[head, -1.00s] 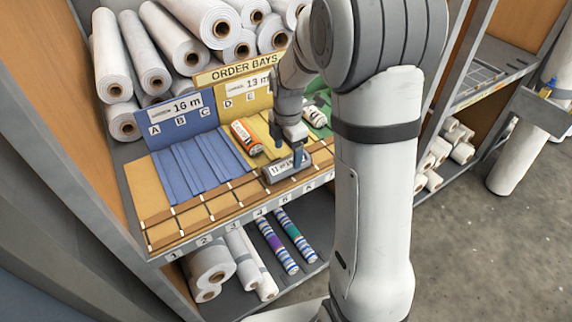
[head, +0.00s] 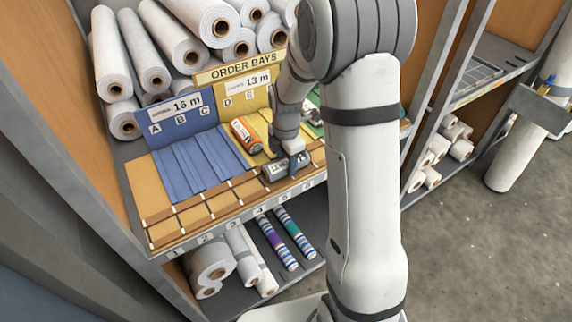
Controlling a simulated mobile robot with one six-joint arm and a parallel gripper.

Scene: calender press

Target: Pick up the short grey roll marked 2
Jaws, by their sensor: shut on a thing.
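A short grey roll (head: 279,171) with a pale printed label lies along the front wooden strip of the order-bay shelf; the label is too small to read for sure. My gripper (head: 297,161) reaches down from above and is shut on this roll, near its right part. The roll sits at or just above the strip; I cannot tell whether it touches. My fingers are small in view and partly hidden by the wrist.
An orange and white roll (head: 246,135) lies in the yellow bay just left of my wrist. Blue bay strips (head: 193,166) are empty. White rolls (head: 153,77) are stacked behind. Striped rolls (head: 276,243) and white rolls (head: 212,262) lie on the lower shelf.

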